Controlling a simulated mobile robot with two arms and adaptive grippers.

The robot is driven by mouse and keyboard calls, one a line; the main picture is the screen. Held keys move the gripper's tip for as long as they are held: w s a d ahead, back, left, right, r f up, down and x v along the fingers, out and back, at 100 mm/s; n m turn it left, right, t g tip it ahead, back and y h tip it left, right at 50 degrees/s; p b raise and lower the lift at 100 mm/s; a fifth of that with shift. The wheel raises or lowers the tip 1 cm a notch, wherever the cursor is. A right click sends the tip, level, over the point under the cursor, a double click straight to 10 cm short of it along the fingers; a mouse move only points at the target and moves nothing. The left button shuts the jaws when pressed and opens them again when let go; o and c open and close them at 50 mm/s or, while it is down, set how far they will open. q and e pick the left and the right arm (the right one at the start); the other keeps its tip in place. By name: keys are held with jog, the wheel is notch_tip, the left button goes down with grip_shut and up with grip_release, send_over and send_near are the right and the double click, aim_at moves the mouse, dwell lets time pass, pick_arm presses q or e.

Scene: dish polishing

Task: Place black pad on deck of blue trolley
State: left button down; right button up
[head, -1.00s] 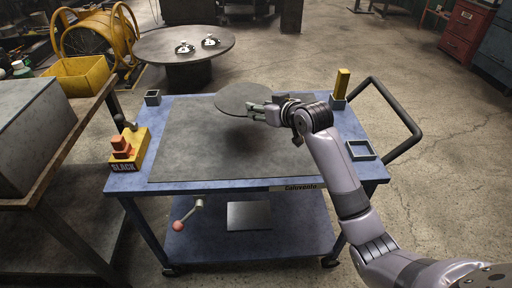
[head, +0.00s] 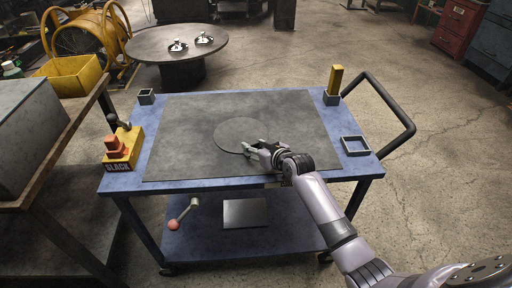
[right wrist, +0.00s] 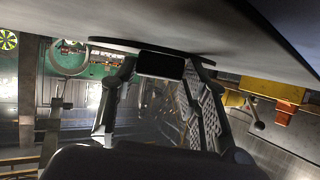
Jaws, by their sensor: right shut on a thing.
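The black pad (head: 240,130) is a flat, dark round disc over the middle of the blue trolley's deck (head: 215,184). It lies level, on or just above a large dark mat; I cannot tell whether it touches. My right gripper (head: 254,149) is at the pad's near right side, shut on it. In the right wrist view the gripper's fingers (right wrist: 160,80) stand either side of a black block (right wrist: 160,66). The pad (right wrist: 106,43) shows there as a thin dark edge close to a grey surface. My left gripper is not in view.
The mat (head: 180,150) covers most of the deck. A yellow box (head: 122,158) with orange blocks stands at left, a yellow post (head: 335,80) at back right, and a square open frame (head: 354,145) at right. A round table (head: 150,45) stands behind.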

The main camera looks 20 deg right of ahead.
jog(key=o, duration=1.3)
jog(key=shift+r, duration=0.1)
jog(key=shift+s, duration=0.4)
jog(key=v, duration=1.1)
jog(key=shift+s+r, duration=0.1)
jog(key=shift+r, duration=0.1)
